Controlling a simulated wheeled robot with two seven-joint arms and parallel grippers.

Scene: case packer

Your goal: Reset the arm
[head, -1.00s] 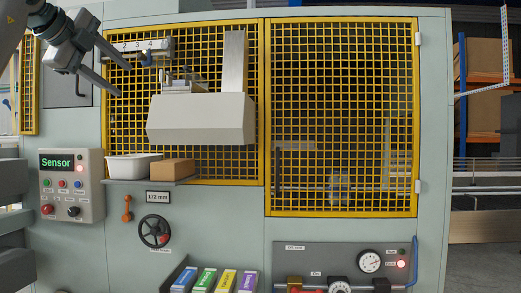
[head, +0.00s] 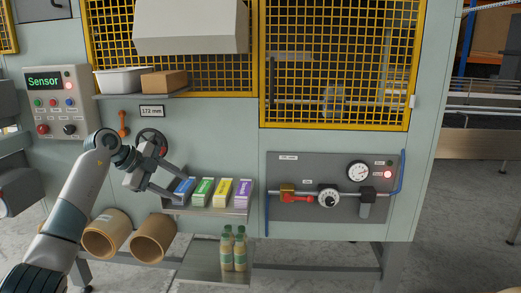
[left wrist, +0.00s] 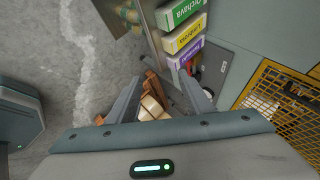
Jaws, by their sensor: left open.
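My left gripper (head: 184,186) is open, its arm coming in from the lower left of the head view. Its fingers point right, in front of the blue box (head: 182,190) in the tray of coloured boxes. I cannot tell whether they touch it; nothing is clearly held. The black handwheel (head: 151,140) is partly hidden behind the gripper. In the left wrist view the two spread fingers (left wrist: 162,76) show, with blurred brown and tan shapes beyond them. My right gripper is not in view.
The tray (head: 205,211) also holds green, yellow and purple boxes. Cardboard rolls (head: 106,236) and bottles (head: 233,250) sit below. A valve panel (head: 335,213) is at right, a sensor box (head: 58,103) at left. A shelf (head: 140,96) holds a white tub and a brown box.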

